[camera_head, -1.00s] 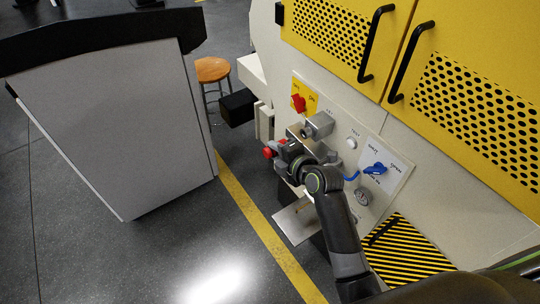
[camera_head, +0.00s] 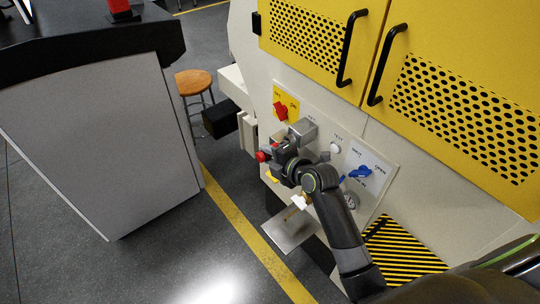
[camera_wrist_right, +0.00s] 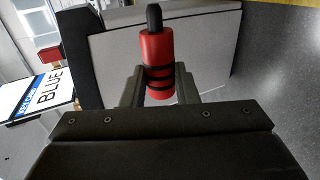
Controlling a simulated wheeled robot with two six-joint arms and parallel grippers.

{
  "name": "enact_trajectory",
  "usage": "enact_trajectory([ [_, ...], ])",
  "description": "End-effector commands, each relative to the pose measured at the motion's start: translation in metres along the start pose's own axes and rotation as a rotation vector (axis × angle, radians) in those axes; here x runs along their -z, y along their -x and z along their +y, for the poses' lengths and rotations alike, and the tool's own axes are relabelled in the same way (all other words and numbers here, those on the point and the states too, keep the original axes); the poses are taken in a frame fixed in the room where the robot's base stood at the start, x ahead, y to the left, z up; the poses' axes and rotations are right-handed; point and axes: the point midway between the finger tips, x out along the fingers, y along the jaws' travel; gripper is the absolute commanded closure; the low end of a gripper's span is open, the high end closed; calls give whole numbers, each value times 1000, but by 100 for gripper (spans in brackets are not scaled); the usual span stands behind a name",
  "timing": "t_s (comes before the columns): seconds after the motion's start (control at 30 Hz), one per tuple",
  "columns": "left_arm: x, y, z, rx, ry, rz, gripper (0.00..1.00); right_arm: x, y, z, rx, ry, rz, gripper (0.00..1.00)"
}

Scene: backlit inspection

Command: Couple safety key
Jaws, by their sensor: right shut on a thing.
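My right gripper (camera_head: 274,153) is in front of the lower left part of the control panel (camera_head: 374,205). It is shut on a red cylinder with black bands and a black tip, taken to be the safety key (camera_wrist_right: 158,60). In the right wrist view the cylinder stands upright in the picture between the fingers, its black tip upward. In the head view its red end (camera_head: 262,156) shows left of the gripper. A grey block (camera_head: 302,130) sticks out of the panel by the KEY label, above and right of the gripper. Whether key and block touch cannot be told. My left gripper is out of view.
The panel also bears a red switch (camera_head: 280,111) on yellow, a white TEST button (camera_head: 335,149) and a blue handle (camera_head: 360,172). A metal shelf (camera_head: 288,232) sits below. A grey cabinet (camera_head: 95,145) and a stool (camera_head: 193,83) stand left, with open floor between.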

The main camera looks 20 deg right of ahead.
Motion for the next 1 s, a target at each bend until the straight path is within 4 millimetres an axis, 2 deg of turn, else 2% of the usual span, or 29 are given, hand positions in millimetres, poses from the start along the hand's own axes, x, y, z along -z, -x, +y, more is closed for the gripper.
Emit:
enact_trajectory([
  [1.0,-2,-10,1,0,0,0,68,-30,0,0,0,2,0,98],
])
